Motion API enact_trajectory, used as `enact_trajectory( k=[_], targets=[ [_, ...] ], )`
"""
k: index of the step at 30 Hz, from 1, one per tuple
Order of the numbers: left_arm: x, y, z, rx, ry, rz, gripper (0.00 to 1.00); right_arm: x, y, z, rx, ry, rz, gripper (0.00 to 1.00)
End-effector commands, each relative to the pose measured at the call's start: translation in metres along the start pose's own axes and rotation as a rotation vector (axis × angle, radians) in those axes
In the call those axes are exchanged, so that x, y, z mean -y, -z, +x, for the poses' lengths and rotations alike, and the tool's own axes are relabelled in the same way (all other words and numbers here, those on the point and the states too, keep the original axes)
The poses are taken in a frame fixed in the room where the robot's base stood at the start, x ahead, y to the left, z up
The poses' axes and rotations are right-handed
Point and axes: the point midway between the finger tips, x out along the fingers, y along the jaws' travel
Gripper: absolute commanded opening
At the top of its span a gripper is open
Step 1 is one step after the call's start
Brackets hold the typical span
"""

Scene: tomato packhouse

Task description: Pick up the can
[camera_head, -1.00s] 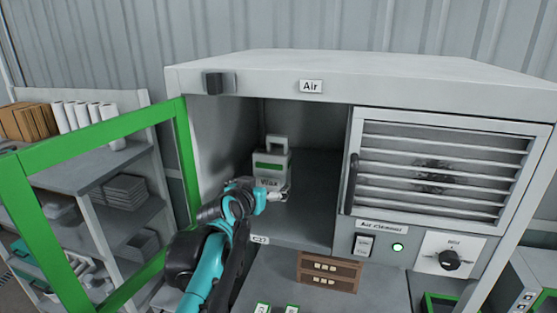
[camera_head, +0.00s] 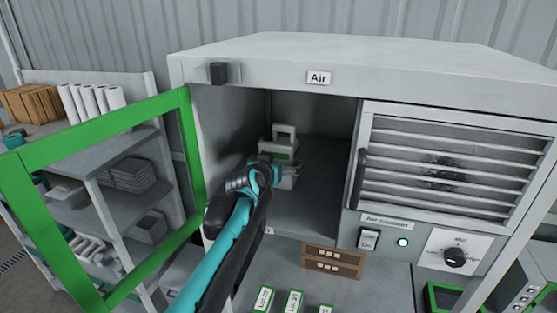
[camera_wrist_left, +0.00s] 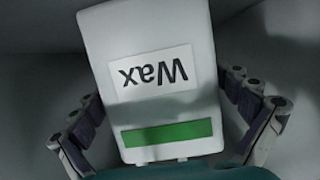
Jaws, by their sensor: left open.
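The can (camera_head: 281,154) is pale grey with a loop handle on top and stands inside the open left bay of the cabinet. In the left wrist view the can (camera_wrist_left: 160,115) fills the middle, upside down in the picture, with a "Wax" label and a green stripe. My left gripper (camera_head: 288,172) is in front of the can and hides much of its body in the head view. In the wrist view its open fingers (camera_wrist_left: 163,90) lie on either side of the can's lower part in the picture, with gaps visible. My right gripper is out of view.
The green-framed door (camera_head: 191,150) stands open to the left of my arm. A slatted air cleaner panel (camera_head: 445,120) with a handle closes the right side. A brown drawer block (camera_head: 334,260) and several lot boxes (camera_head: 294,302) sit below. The bay floor right of the can is clear.

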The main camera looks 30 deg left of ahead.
Motion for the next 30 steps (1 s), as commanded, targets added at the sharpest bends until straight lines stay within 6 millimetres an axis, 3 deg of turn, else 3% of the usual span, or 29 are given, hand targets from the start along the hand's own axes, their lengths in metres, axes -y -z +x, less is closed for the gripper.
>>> enact_trajectory(
  k=[5,13,23,30],
  targets=[
    [0.000,-0.001,0.000,0.000,0.000,0.000,1.00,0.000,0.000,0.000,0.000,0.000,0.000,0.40],
    [0.000,-0.001,0.000,0.000,0.000,0.000,0.31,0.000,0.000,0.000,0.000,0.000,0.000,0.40],
    [0.000,0.002,-0.001,-0.002,0.001,-0.001,0.30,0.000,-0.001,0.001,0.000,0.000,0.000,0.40],
    [0.000,0.015,-0.005,-0.002,0.001,-0.001,0.30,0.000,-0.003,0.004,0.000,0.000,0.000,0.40]
  ],
)
